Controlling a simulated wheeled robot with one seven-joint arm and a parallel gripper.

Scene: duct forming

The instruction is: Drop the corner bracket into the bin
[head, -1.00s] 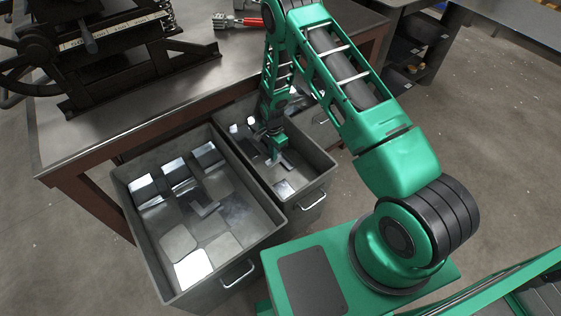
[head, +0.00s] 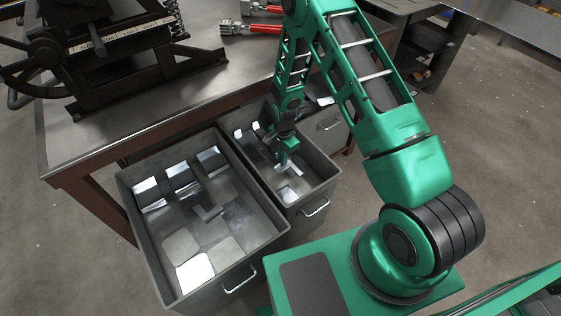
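My gripper (head: 287,155) points down inside the narrower grey bin (head: 326,188), low between its walls. Its fingers are small and dark here, so I cannot tell whether they are open or shut. Several metal pieces lie in this bin, among them a bright plate (head: 289,194) and small pale pieces toward the back. I cannot make out which of them, if any, is the corner bracket, nor whether one is between the fingers. A small angled grey piece (head: 207,212) lies on the floor of the wider bin (head: 141,240) to the left.
The wider bin also holds bent pieces and flat plates (head: 194,272). A workbench (head: 95,140) runs behind the bins, carrying a dark machine (head: 120,55) and red-handled tools (head: 262,30). Open floor lies to the right.

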